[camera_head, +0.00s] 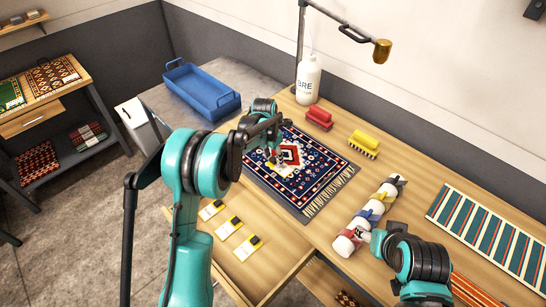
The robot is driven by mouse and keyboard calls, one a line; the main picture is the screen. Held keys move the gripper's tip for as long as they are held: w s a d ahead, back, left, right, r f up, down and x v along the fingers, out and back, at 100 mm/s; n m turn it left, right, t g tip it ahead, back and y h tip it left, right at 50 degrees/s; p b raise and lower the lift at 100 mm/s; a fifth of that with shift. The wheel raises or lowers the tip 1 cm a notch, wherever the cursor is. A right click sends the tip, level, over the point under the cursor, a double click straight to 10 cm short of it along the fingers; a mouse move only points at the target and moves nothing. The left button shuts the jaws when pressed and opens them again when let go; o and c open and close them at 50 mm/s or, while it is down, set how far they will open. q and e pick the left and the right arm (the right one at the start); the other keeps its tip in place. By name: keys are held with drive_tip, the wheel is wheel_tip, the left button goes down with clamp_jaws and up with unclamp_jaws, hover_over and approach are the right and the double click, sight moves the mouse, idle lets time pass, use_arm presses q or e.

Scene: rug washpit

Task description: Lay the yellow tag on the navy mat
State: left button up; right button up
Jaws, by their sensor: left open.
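A white roll (344,246) lies on the wooden table at the right, with red, blue and yellow tag-like pieces along it. The yellow piece (382,196) is near its far end. A navy patterned rug (318,172) with a red and white centre lies flat, with a dark mat edge (268,187) showing along its left side. My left gripper (275,155) is open above the rug's left part, and its arm hides some of the rug. My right gripper (364,236) is at the roll's near end beside the red piece; its fingers are too small to judge.
A red brush (319,117) and a yellow brush (363,145) stand behind the rug, near a white bottle (308,80) and a lamp (382,50). Several white cards with yellow and black ends (229,228) lie front left. A striped rug (490,235) lies right. A blue tub (202,90) stands back left.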

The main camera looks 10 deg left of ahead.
sight(270, 165)
use_arm(q)
drive_tip(key=s+a+r+m+p, duration=0.1)
drive_tip(key=s+r+m, duration=0.25)
drive_tip(key=r, duration=0.55)
drive_tip(key=s+a+r+m+p, duration=0.15)
drive_tip(key=s+r, duration=0.25)
drive_tip(key=r, duration=0.5)
drive_tip(key=s+r+m+t, duration=0.3)
drive_tip(key=s+r+m, duration=0.1)
drive_tip(key=s+m, duration=0.6)
drive_tip(key=s+a+f+m+t+y, duration=0.1)
drive_tip(key=s+f+m, duration=0.3)
drive_tip(key=s+m, duration=1)
drive_tip(key=shift+s+t, duration=0.25)
drive_tip(key=shift+t, duration=0.55)
drive_tip(key=shift+a+f, duration=0.1)
drive_tip(key=shift+f, duration=0.1)
